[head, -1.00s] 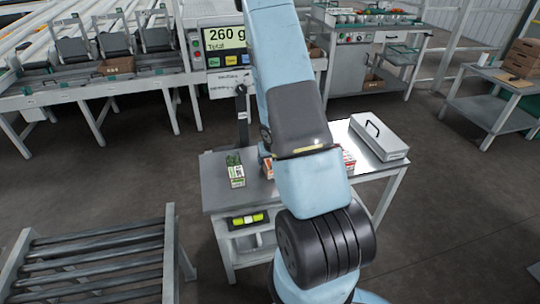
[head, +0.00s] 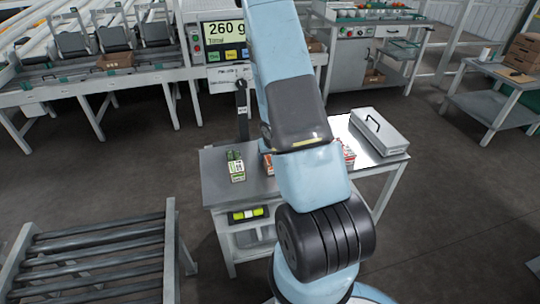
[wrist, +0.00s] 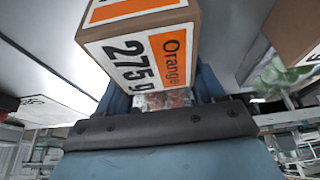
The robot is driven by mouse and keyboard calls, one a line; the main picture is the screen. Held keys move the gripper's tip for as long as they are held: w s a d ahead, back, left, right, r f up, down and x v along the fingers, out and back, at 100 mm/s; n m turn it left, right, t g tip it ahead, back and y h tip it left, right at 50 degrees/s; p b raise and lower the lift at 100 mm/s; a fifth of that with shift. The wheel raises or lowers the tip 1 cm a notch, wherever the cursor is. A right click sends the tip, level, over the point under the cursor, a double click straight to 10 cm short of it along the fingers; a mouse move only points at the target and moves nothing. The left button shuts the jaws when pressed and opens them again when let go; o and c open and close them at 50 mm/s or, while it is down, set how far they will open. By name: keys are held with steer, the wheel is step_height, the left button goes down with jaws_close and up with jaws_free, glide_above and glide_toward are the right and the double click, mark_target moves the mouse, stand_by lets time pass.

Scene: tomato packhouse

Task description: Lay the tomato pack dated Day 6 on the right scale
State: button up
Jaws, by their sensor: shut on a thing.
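In the wrist view my gripper (wrist: 165,95) is shut on a carton-like pack (wrist: 145,45) with an orange and white label reading "Orange" and "275 g". Its blue fingers flank the pack. No day mark is legible on the part that shows. In the head view the gripper and the held pack are hidden behind my arm. A green-topped pack (head: 236,167) stands upright on the grey table (head: 222,190). An orange pack (head: 268,164) and a red one (head: 348,155) show partly on either side of my arm. I cannot make out the right scale.
A display (head: 226,33) behind the table reads 260 g. A grey case with a handle (head: 385,133) lies at the table's right end. A roller conveyor (head: 95,262) stands at the front left. A brown box (wrist: 292,28) and a clear green-filled bag (wrist: 278,75) show in the wrist view.

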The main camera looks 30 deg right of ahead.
steer(key=shift+f, duration=0.2)
steer(key=o, duration=1.3)
steer(key=shift+o, duration=0.2)
steer(key=v, duration=1.3)
steer(key=shift+s+r, duration=0.2)
steer(key=shift+r, duration=0.05)
